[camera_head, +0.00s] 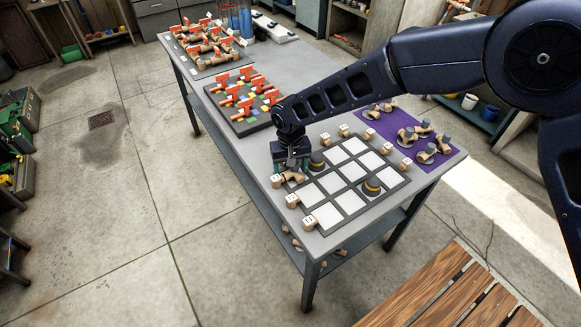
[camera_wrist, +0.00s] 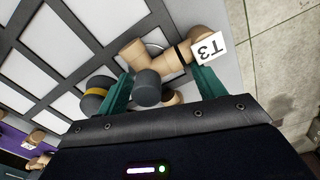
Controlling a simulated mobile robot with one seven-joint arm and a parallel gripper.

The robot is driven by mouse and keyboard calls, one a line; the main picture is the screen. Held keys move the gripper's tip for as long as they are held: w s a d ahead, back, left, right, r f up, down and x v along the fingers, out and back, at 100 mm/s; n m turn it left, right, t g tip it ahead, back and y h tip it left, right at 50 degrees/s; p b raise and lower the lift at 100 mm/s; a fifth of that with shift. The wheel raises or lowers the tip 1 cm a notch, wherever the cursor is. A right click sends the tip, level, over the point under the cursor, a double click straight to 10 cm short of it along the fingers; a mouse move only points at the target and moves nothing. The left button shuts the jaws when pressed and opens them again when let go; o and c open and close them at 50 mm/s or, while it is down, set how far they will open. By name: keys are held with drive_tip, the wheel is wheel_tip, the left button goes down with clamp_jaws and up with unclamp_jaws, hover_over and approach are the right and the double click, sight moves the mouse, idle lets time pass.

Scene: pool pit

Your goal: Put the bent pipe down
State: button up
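The bent pipe (camera_wrist: 165,58), tan with a dark grey end, lies between the two teal fingers of my gripper (camera_wrist: 162,72) in the wrist view. The fingers stand wider apart than the pipe is thick, and its grey end is close to the left finger. A block tagged T3 (camera_wrist: 209,48) is beside or touching the pipe; I cannot tell which. In the head view my gripper (camera_head: 291,168) is low over the left edge of the table, with the pipe (camera_head: 293,176) partly hidden beneath it.
A board of white squares (camera_head: 350,205) lies right of my gripper, with two dark yellow-banded pieces (camera_head: 371,187) and tagged blocks around it. A purple mat (camera_head: 385,127) holds several bent pipes. Trays of red-handled parts (camera_head: 240,105) stand farther back.

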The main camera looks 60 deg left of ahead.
drive_tip(key=shift+r, duration=0.1)
wheel_tip(320, 180, up, 12)
drive_tip(key=shift+r, duration=0.1)
idle(0.5)
